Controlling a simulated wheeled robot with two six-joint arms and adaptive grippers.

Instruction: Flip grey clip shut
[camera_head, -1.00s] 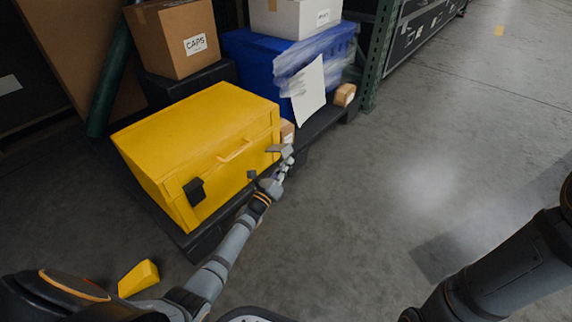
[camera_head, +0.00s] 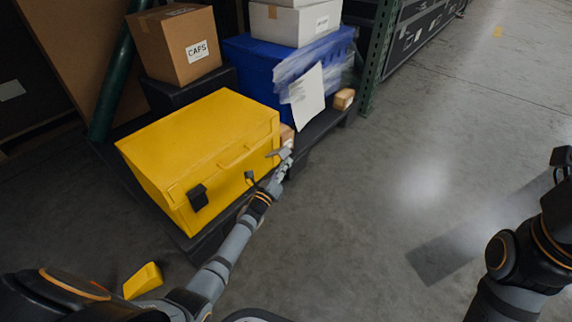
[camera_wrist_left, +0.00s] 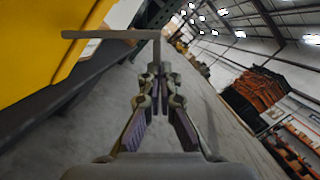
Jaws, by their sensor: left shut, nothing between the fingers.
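The yellow tote (camera_head: 205,150) sits on a low dark platform, its lid down. The grey clip (camera_head: 275,153) is at the right end of its front and sticks out from the wall like a small lever. In the left wrist view, the grey clip (camera_wrist_left: 105,34) crosses the upper left as a flat bar with a bent end. My left gripper (camera_head: 286,158) is shut and empty beside the clip. In the wrist view its fingertips (camera_wrist_left: 160,70) lie just below the bent end; I cannot tell if they touch.
A black clip (camera_head: 198,197) is on the tote's left front. A yellow wedge (camera_head: 143,281) lies on the floor. Behind stand a CAPS box (camera_head: 175,45), a blue tote (camera_head: 255,65) and a green post (camera_head: 380,55). The floor to the right is clear.

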